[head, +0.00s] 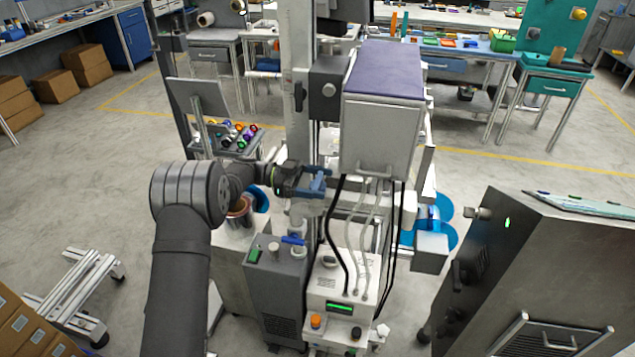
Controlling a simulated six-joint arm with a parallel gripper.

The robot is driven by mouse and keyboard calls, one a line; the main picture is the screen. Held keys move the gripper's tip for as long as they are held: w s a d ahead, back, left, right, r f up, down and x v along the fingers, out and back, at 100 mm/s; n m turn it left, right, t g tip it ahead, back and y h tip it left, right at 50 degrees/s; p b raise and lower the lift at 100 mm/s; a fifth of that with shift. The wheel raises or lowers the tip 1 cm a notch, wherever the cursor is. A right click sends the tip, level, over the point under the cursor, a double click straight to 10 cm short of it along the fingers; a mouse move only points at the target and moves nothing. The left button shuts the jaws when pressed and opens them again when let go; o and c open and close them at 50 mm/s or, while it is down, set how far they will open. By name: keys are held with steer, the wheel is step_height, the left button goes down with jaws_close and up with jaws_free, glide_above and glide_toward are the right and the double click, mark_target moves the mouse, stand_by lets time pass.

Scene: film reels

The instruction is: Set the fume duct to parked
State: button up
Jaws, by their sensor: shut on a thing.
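My gripper (318,186), with blue fingers, is at the middle of the head view, in front of the grey upright post. It is shut on a part that looks like the fume duct. A pale grey rounded piece (302,213), apparently the duct's hood, shows just under the fingers. The grip itself is small and partly hidden by the fingers, so the exact contact cannot be made out. No mark for the parked setting can be read.
A grey box with a purple top (385,75) stands close right of my gripper, with black cables below. Beneath are a dark grey unit (277,290) and a white control box (340,300). A tilted dark cabinet (530,270) fills the right.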

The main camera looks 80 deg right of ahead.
steer(key=o, duration=1.4)
steer(key=w, duration=1.2)
steer(key=shift+d, duration=0.1)
steer(key=s, duration=1.1)
steer(key=shift+s, duration=0.5)
steer(key=shift+h, duration=0.4)
